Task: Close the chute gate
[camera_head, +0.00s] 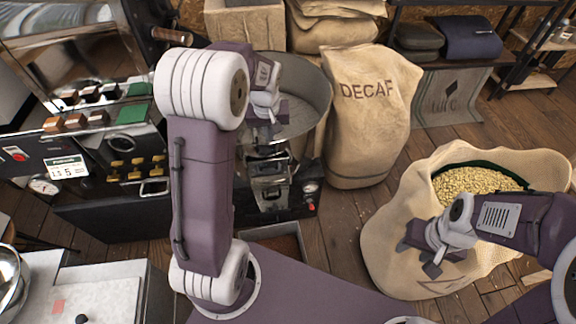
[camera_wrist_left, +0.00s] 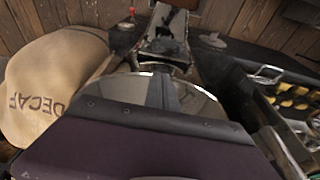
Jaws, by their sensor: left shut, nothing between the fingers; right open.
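The shiny metal chute (camera_head: 270,172) is at the front of the round steel pan (camera_head: 312,82) of the roaster. In the left wrist view a metal chute-like part (camera_wrist_left: 172,22) shows at the top middle. I cannot tell the gate apart from the chute's other metal parts, nor how far open it is. My left gripper (camera_head: 268,110) is shut and empty, over the pan and behind the chute in the head view. My right gripper (camera_head: 425,254) is open and empty, in front of the open sack of beans (camera_head: 392,225).
The roaster's panel (camera_head: 95,185) with its knobs and handles is left of the chute. A dark tray (camera_head: 278,245) lies on the floor below it. The DECAF sack (camera_head: 362,130) stands right of the pan. Wooden floor (camera_head: 335,235) is bare between the roaster and the open sack.

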